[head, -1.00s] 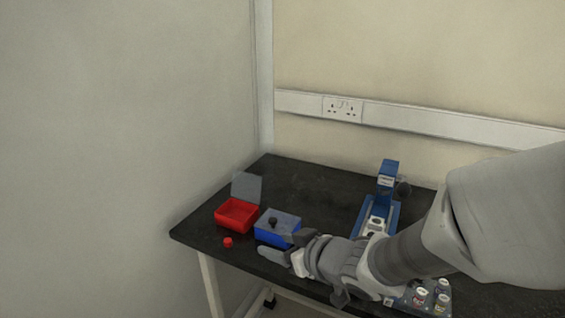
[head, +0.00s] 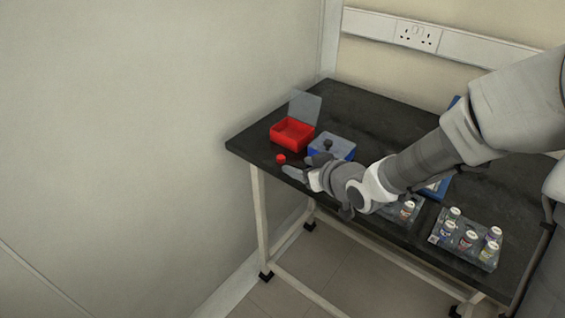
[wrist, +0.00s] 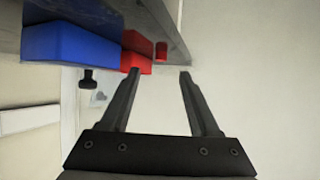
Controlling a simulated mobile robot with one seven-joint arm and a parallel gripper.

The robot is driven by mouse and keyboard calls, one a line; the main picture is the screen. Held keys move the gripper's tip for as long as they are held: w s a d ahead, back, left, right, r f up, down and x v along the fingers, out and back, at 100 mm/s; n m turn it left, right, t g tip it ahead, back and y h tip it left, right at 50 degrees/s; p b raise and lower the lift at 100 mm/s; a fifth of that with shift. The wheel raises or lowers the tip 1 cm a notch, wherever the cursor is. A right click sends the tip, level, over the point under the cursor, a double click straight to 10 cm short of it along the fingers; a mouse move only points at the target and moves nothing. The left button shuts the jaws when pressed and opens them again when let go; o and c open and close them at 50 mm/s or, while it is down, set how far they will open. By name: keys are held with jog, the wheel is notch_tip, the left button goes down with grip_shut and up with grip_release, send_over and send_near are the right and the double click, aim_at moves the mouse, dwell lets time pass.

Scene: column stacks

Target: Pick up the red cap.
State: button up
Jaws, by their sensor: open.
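The red cap (head: 281,159) lies on the black table near its left front edge, in front of the open red box. It also shows in the wrist view (wrist: 161,50), beyond my fingertips and between their lines. My gripper (head: 296,168) is open and empty, just to the right of the cap in the head view. The fingers (wrist: 159,72) point toward the cap in the wrist view, with a gap left between them and it.
The red box (head: 292,134) has its clear lid raised. A blue box (head: 331,147) with a dark knob on its lid stands close beside my gripper. Racks of small vials (head: 468,238) stand at the right front. The table's front edge is close below my arm.

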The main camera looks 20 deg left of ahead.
aim_at(282, 158)
jog(key=b+x, duration=0.1)
jog(key=x, duration=0.3)
jog(key=b+x, duration=0.2)
jog(key=x, duration=0.2)
jog(key=shift+a+r, duration=0.2)
jog(key=shift+r, duration=0.05)
grip_shut()
